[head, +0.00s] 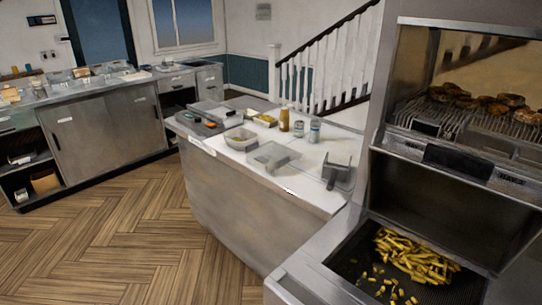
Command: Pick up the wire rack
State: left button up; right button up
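A wire grate (430,118) runs across the lit upper opening of the range at the right, with browned patties (462,97) on and behind it. I cannot tell whether this is the wire rack of the task. No separate wire rack stands out clearly; a flat, pale grey, see-through piece (272,155) lies on the island counter, too small to identify. Neither of my grippers is in view.
Fries (412,255) lie in a dark basin below the grate. The island counter (308,181) holds a bowl (240,138), a mustard-coloured bottle (284,119), cans (315,131) and a grey holder (338,173). Wooden floor (120,235) is clear at the left.

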aim_at(249, 148)
jog(key=i+j, duration=0.25)
jog(key=i+j+z, duration=0.1)
jog(key=j, duration=0.4)
jog(key=i+j, duration=0.3)
jog(key=i+j+z, duration=0.1)
jog(key=j, duration=0.35)
jog(key=i, duration=0.1)
